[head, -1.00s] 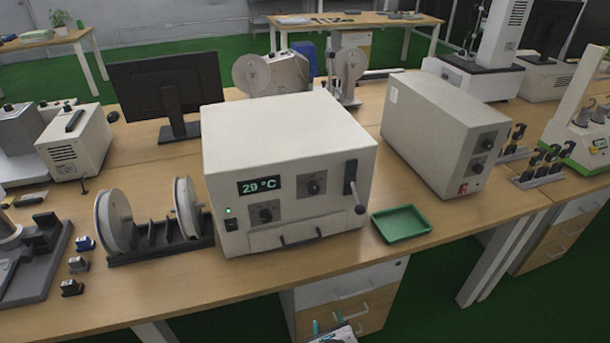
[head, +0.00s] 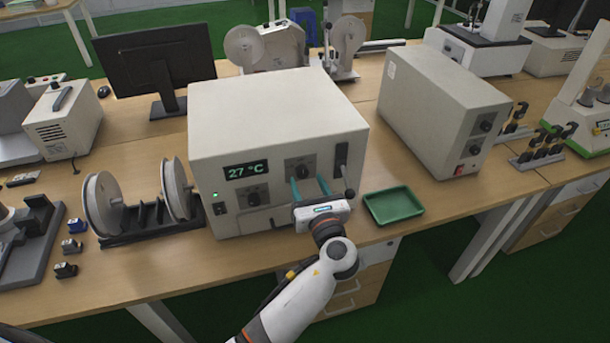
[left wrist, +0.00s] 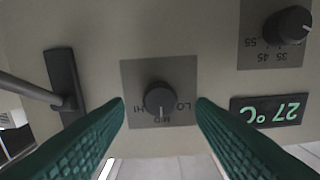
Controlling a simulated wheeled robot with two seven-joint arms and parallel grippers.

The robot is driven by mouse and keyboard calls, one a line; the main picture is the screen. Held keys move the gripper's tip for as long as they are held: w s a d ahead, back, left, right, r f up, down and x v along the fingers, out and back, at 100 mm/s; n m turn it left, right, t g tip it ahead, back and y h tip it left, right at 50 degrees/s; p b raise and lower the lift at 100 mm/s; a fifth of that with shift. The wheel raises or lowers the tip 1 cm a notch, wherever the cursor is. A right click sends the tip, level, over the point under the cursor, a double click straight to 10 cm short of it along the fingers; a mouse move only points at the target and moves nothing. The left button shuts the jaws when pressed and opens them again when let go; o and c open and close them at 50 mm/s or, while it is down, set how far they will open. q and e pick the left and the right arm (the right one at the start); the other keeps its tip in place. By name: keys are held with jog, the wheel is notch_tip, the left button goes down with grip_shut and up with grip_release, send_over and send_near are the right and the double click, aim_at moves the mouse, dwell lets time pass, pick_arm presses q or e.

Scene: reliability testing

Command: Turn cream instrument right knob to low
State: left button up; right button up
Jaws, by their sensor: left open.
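The cream instrument (head: 275,108) stands on the bench with a green 27 °C display (head: 246,170) and two knobs on its front. Its right knob (head: 302,170) is dark, on a grey plate. In the left wrist view, which is upside down, this knob (left wrist: 158,98) has a light pointer line at MID, with LO and HI to either side. My left gripper (head: 309,184) is open in front of the knob. Its green fingers (left wrist: 160,103) flank the knob with gaps on both sides. My right gripper is out of view.
The left knob (head: 254,197) sits below the display. A lever handle (head: 342,168) is on the instrument's right front. A green tray (head: 394,206) lies to the right, and a reel stand (head: 150,225) to the left. A second cream box (head: 445,110) stands farther right.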

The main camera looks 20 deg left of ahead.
aim_at(302, 172)
pick_arm(q)
jog(key=shift+x, duration=1.4)
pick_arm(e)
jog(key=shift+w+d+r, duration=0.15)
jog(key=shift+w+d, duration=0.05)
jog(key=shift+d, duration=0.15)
pick_arm(q)
jog(key=shift+c, duration=0.5)
jog(key=c, duration=0.9)
jog(key=shift+o, duration=0.2)
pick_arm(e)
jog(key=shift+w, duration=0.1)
